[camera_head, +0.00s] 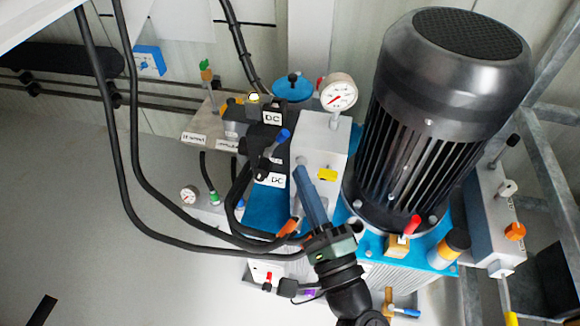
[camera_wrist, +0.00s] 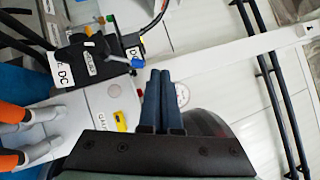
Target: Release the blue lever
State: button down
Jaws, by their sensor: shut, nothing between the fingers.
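A small lever with a blue handle (camera_head: 280,139) is mounted on a black block with DC labels, left of the pressure gauge in the head view. Its handle tilts up to the right. In the wrist view my gripper (camera_wrist: 167,73) points up, fingers side by side. Another blue handle (camera_head: 405,312) sits at the bottom right.
The pressure gauge (camera_head: 338,92) stands on the grey block (camera_head: 318,140). A large black motor (camera_head: 440,120) rises to the right. Black hoses (camera_head: 133,165) loop on the left. A red-handled lever (camera_head: 411,226) is below the motor. Open floor lies at left.

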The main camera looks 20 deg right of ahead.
aim_at(296, 152)
jog(key=f+m, duration=0.1)
jog(key=s+d+f+h+b, duration=0.1)
jog(key=f, duration=0.1)
jog(key=f+m, duration=0.1)
jog(key=f, duration=0.1)
jog(key=shift+s+d+f+m+h, duration=0.15)
jog(key=shift+d+f+m+h, duration=0.05)
jog(key=shift+d+m+h, duration=0.15)
jog(key=shift+r, duration=0.1)
jog(key=x, duration=1)
jog(key=shift+a+b, duration=0.1)
jog(key=shift+b, duration=0.2)
jog(key=shift+a+r+n+g+p, duration=0.1)
jog(key=shift+n+g+p, duration=0.2)
jog(key=shift+n+p, duration=0.25)
